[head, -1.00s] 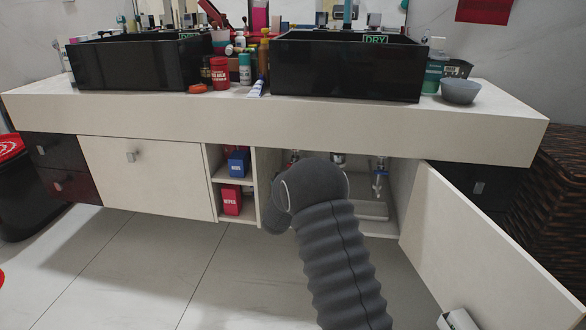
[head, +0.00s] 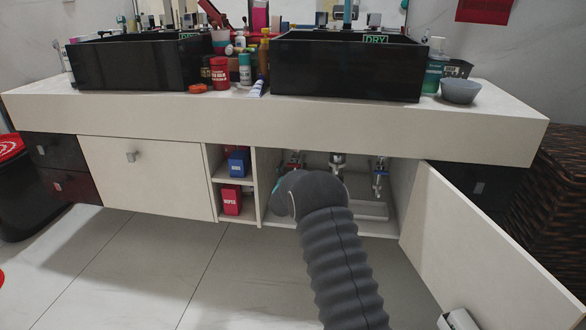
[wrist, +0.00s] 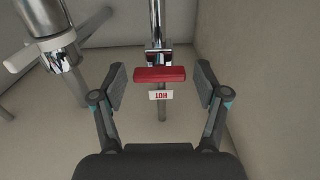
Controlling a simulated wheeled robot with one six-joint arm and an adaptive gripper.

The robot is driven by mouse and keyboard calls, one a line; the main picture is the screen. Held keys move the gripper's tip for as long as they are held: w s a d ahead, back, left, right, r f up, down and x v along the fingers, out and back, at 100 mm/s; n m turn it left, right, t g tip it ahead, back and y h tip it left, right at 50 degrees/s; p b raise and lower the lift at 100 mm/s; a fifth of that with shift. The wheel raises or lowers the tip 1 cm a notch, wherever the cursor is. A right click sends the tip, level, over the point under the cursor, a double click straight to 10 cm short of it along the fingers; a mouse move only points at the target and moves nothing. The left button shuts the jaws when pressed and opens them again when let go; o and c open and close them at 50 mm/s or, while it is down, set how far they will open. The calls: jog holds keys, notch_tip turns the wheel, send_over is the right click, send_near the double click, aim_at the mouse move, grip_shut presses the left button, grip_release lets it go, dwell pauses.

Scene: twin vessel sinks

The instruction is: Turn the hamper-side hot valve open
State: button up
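The hot valve with a red handle (wrist: 160,74) is in the middle of the wrist view, on a chrome pipe, with a small white tag (wrist: 161,96) below it showing red letters upside down. The handle lies crosswise to the pipe. My gripper (wrist: 160,80) is open, with one finger on each side of the handle and visible gaps between. In the head view, the red valve (head: 297,160) shows inside the open cabinet under the right sink, on the hamper side. My arm hides most of my gripper there.
The open cabinet door (head: 480,235) swings out to the right, before the wicker hamper (head: 555,200). A shelf with boxes (head: 238,162) is at left. A drain pipe (wrist: 65,55) is close by.

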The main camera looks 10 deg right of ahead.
jog(key=c, duration=0.8)
jog(key=shift+c, duration=0.2)
jog(key=shift+n, duration=0.3)
jog(key=n, duration=0.3)
jog(key=shift+n, duration=0.4)
jog(key=n+p, duration=0.1)
jog(key=n, duration=0.3)
jog(key=shift+r, duration=0.1)
jog(key=n+p, duration=0.1)
jog(key=n, duration=0.4)
jog(key=shift+p, duration=0.3)
jog(key=shift+n+p, duration=0.6)
jog(key=shift+n, duration=1.7)
